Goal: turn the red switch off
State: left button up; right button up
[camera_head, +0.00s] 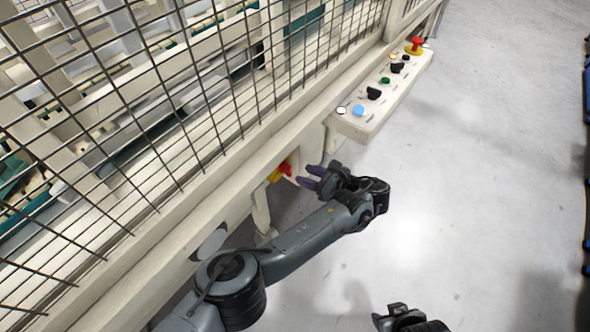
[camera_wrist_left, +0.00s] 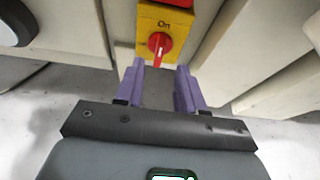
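The red switch (camera_wrist_left: 158,44) is a rotary knob on a yellow plate (camera_wrist_left: 178,20) marked "On" at its top. In the left wrist view the knob stands roughly upright, pointing toward "On". In the head view the red switch (camera_head: 286,168) sits on the cream machine frame below the mesh. My left gripper (camera_head: 308,177) faces it from the right, its purple fingers apart. In the left wrist view the open fingers (camera_wrist_left: 160,85) are empty, just below the knob. My right gripper (camera_head: 388,316) shows only in part at the bottom edge; its fingers are not clear.
A control panel (camera_head: 366,124) with several buttons and a red emergency stop (camera_head: 415,44) juts out beyond the left gripper. A wire mesh guard (camera_head: 130,110) covers the machine on the left. The grey floor (camera_head: 480,150) on the right is clear.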

aim_at(291, 170)
pick_arm(q)
jog(key=b+x, duration=0.2)
jog(key=x, duration=0.2)
jog(key=shift+a+f, duration=0.1)
jog(key=shift+f, duration=0.1)
jog(key=shift+w+a+f, duration=0.15)
jog(key=shift+w+a, duration=0.3)
jog(key=shift+a, duration=0.05)
jog(key=shift+c, duration=0.4)
grip_shut()
